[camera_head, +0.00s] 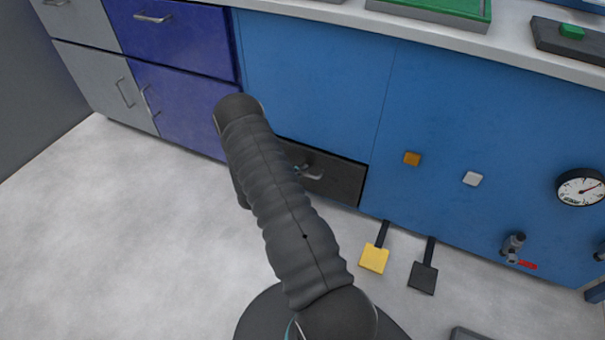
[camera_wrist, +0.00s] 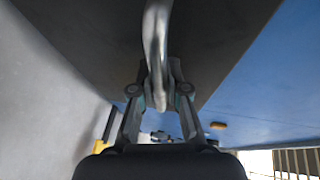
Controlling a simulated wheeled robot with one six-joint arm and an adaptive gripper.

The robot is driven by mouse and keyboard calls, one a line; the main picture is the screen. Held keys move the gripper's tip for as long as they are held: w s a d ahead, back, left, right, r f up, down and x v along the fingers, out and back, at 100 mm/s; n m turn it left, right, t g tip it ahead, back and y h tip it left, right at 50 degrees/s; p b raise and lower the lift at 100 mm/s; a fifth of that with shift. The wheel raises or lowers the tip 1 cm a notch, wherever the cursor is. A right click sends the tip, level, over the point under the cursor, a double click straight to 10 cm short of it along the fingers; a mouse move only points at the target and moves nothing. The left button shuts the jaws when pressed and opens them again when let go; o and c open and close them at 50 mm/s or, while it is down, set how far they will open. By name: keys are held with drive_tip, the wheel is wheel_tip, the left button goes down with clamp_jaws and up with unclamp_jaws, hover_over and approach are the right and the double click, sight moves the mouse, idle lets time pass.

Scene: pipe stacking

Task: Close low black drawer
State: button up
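The low black drawer (camera_head: 345,182) is the dark front at the bottom of the blue cabinet in the head view. It looks flush or nearly flush with the cabinet; my arm covers its left part. Its metal handle (camera_head: 313,176) shows just right of my arm. In the wrist view the curved handle (camera_wrist: 157,40) stands in front of the dark drawer front (camera_wrist: 100,40). My gripper (camera_wrist: 159,72) has a finger on each side of the handle, tips leaning in close against it. It appears shut on the handle. In the head view my gripper is mostly hidden behind my arm.
A yellow pedal (camera_head: 374,259) and a black pedal (camera_head: 423,278) stick out at floor level right of the drawer. A valve with a red lever (camera_head: 515,250) and a gauge (camera_head: 580,187) are further right. The floor (camera_head: 120,240) at left is clear.

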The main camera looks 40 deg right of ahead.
drive_tip(key=o, duration=0.3)
drive_tip(key=shift+d, duration=0.15)
drive_tip(key=shift+a, duration=0.25)
drive_tip(key=w+v, duration=0.1)
drive_tip(key=v, duration=1)
drive_tip(key=shift+s+a, duration=0.4)
drive_tip(key=shift+s, duration=0.1)
drive_tip(key=shift+r, duration=0.1)
